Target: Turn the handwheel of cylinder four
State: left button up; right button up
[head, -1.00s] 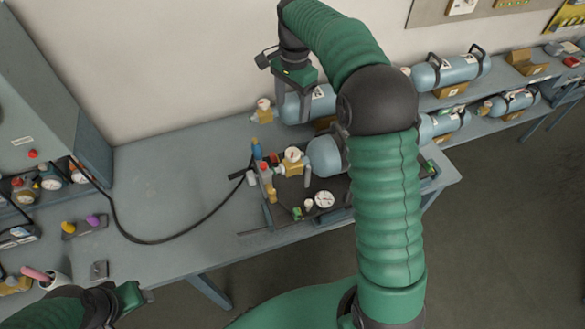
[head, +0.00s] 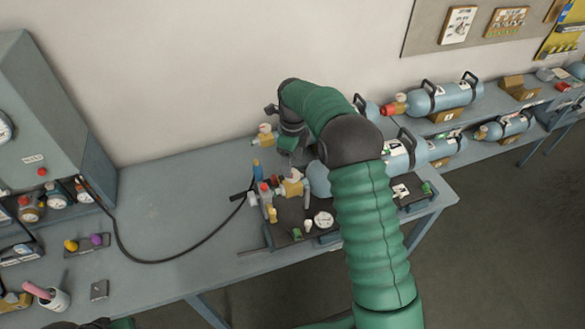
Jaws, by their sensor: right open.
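Several blue-grey cylinders show, and their numbers are too small to read, so I cannot tell which is cylinder four. One cylinder (head: 319,178) lies on the dark stand (head: 292,216) with a brass valve (head: 291,188) at its left end. Another brass valve with a pale handwheel (head: 265,129) shows behind it. A cylinder (head: 446,96) with a red valve end (head: 394,108) lies on the back right. My right gripper (head: 297,160) points down just above the front valve, open, its fingertips partly blurred into the background; contact cannot be told.
A grey cabinet with gauges (head: 52,200) stands at the left. A black hose (head: 150,262) curves from it across the bench to the stand's fittings. A pen cup (head: 55,299) stands front left. The bench middle (head: 175,195) is mostly clear.

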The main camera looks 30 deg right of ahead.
aim_at(293, 173)
notch_tip(293, 173, down, 4)
jog(key=shift+f+p, duration=0.1)
jog(key=shift+p, duration=0.3)
jog(key=shift+f, duration=0.3)
jog(key=shift+c, duration=0.5)
jog(key=shift+r, duration=0.1)
jog(key=c, duration=1.3)
jog(key=shift+n, duration=0.4)
